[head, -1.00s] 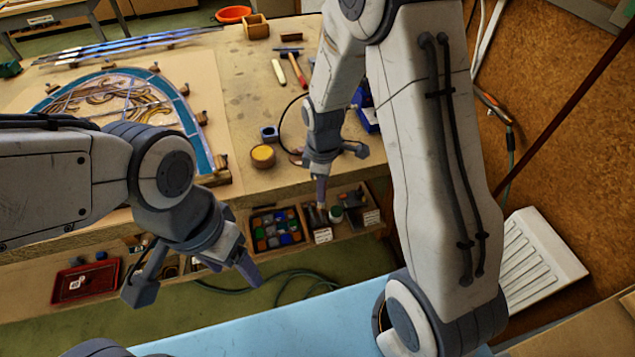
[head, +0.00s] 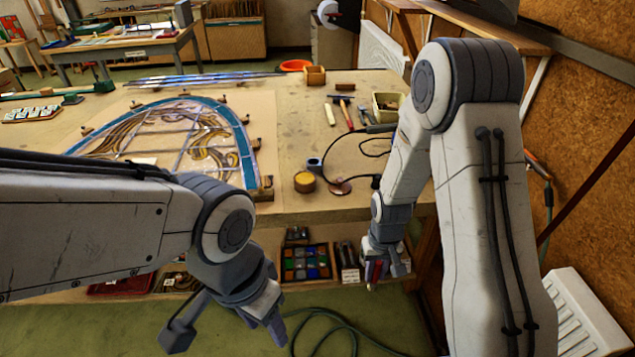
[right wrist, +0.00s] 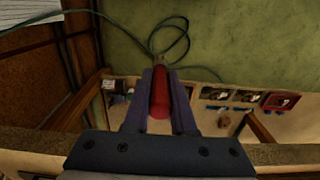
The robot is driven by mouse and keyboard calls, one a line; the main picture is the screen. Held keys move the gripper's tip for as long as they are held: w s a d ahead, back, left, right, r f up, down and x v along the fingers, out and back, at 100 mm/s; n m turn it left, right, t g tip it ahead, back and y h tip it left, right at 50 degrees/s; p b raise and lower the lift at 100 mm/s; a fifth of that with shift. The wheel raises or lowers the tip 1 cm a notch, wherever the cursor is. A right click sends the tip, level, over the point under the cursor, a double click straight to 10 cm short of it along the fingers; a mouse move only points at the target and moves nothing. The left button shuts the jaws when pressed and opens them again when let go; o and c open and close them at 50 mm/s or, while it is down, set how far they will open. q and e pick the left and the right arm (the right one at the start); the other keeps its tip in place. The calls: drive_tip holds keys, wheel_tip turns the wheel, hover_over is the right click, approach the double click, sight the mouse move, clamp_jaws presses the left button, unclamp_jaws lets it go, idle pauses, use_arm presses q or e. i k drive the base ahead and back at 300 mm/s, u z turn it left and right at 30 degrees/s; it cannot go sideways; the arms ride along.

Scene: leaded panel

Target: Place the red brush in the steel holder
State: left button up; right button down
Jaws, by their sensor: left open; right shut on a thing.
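My right gripper (head: 378,272) is shut on the red brush (right wrist: 160,92), which shows as a red handle between the fingers in the right wrist view. In the head view only a small red part (head: 377,269) shows. The brush is in front of the table's near edge, by the right end of the low shelf. My left gripper (head: 228,320) is open and empty in front of the table, left of the right one. I cannot pick out the steel holder with certainty; a small blue-grey holed piece (head: 314,163) stands on the table.
The leaded panel (head: 165,135) lies on the workbench (head: 290,110). A yellow tin (head: 305,182) and tools lie near its right side. The shelf below holds a tray of coloured pieces (head: 304,262) and bins. A green hose (head: 330,325) lies on the floor.

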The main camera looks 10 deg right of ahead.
sight(314, 168)
drive_tip(key=k, duration=0.15)
drive_tip(key=u, duration=1.25)
drive_tip(key=i, duration=1.1)
drive_tip(key=z, duration=1.85)
